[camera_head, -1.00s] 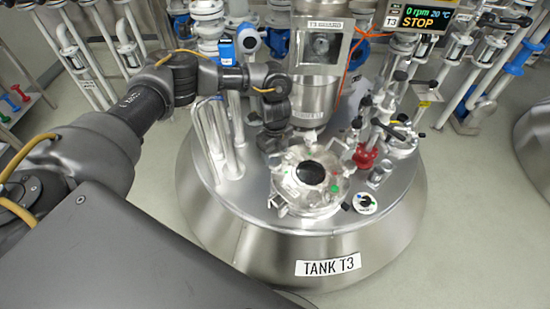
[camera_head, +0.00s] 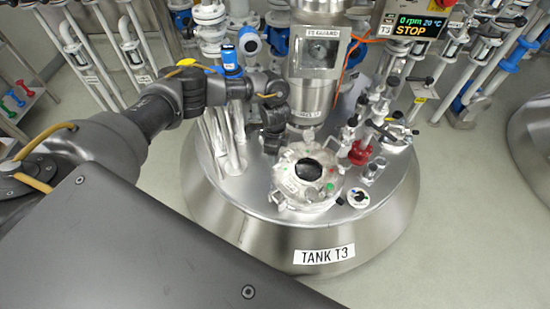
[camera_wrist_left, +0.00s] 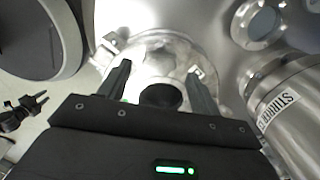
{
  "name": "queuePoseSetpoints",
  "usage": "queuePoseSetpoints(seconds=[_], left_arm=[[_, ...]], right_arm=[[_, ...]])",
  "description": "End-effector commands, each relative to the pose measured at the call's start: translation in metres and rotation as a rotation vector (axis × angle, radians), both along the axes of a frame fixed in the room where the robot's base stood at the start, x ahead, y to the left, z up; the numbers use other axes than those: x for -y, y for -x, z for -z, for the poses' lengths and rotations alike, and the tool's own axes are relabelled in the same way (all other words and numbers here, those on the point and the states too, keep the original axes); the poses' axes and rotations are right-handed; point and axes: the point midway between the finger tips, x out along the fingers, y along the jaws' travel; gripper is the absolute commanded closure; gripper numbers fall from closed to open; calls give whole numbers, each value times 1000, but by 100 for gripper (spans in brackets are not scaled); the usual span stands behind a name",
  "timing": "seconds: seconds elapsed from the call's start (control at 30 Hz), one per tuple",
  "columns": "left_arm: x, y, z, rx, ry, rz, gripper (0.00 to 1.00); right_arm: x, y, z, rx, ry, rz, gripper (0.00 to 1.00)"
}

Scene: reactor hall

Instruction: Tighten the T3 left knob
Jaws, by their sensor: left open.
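The steel hatch (camera_head: 289,187) with a dark round opening sits on top of tank T3 (camera_head: 230,222). Clamp fittings stand around its rim; a bright metal one (camera_head: 278,199) is at its left front. I cannot tell surely which one is the left knob. My left gripper (camera_head: 272,143) points down beside the hatch's back left rim. In the left wrist view my left gripper (camera_wrist_left: 160,82) has its fingers apart, with nothing seen held between them. The hatch (camera_wrist_left: 160,50) and its dark opening show beyond and between them. A bright fitting (camera_wrist_left: 104,50) lies left of the fingers. My right gripper is not seen.
A steel column with a guard label (camera_head: 312,95) rises right behind my left gripper. A red valve (camera_head: 360,152) and several pipes stand right of the hatch. Floor in front right of the tank is clear.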

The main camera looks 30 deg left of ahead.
Motion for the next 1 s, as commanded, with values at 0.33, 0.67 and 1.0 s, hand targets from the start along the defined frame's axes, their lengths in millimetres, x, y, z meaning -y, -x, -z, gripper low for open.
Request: queuePoseSetpoints(seconds=[0.33, 0.67, 1.0], left_arm=[[0, 2, 24, -4, 0, -254, 36], [0, 0, 54, -1, 1, -248, 36], [0, 0, 60, -1, 1, -247, 36]], right_arm=[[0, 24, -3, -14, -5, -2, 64], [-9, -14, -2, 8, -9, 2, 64], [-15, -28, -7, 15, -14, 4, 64]])
